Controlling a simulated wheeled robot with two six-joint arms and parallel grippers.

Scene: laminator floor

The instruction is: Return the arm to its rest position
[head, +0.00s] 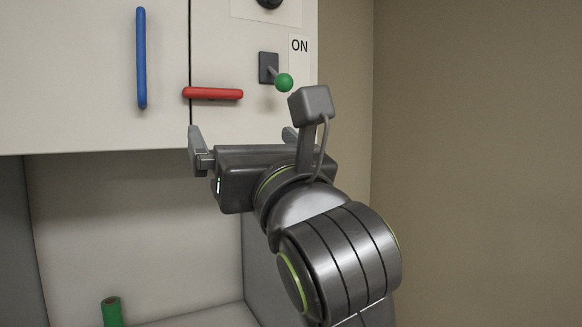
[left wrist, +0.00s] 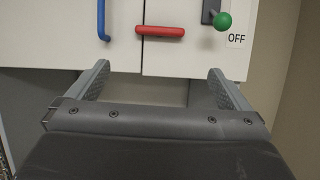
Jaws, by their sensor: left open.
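My left gripper (head: 243,137) is open and empty, its two fingers spread wide in front of the lower edge of the white cabinet. In the left wrist view the open fingers (left wrist: 158,78) point at the cabinet's lower edge with nothing between them. They sit below the red handle (head: 213,93) and appear apart from it. The red handle also shows in the left wrist view (left wrist: 160,31), lying level. My right gripper is in neither view.
A lever with a green knob (head: 284,82) juts from the cabinet (head: 80,75) near ON and OFF labels. A vertical blue handle (head: 141,58) is at left. A green tube (head: 112,312) stands in the recess below. Right of the cabinet is a bare brown wall (head: 480,150).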

